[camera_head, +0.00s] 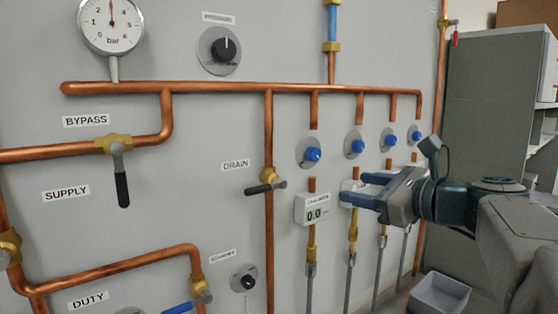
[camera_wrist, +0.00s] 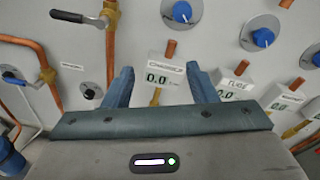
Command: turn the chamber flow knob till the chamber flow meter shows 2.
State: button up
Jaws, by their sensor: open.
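The chamber flow meter (camera_head: 313,209) is a small white box on the wall panel and reads 0.0. It also shows in the wrist view (camera_wrist: 157,77), between my fingers as seen there. The chamber flow knob (camera_head: 313,154) is blue on a round grey plate, just above that meter. In the wrist view the knob (camera_wrist: 182,11) is at the top edge, partly cut off. My gripper (camera_head: 354,188) is open and empty, pointing at the panel. It is below and to the right of the knob in the head view, and no contact with the knob shows.
More blue knobs (camera_head: 358,143) and meters stand in a row to the right; my gripper partly covers these meters. A drain valve handle (camera_head: 266,187) sticks out to the left. Copper pipes (camera_head: 240,88) cross the panel. A grey bin (camera_head: 438,296) sits low right.

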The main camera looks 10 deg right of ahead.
notch_tip(320, 180, up, 3)
jog(key=d+m+t, duration=0.1)
jog(key=d+m, duration=0.1)
jog(key=p, duration=0.4)
send_near(317, 156)
jog(key=shift+t, duration=0.3)
jog(key=x, duration=0.8)
jog(key=shift+a+f, duration=0.15)
jog(key=shift+a, duration=0.05)
jog(key=c, duration=1)
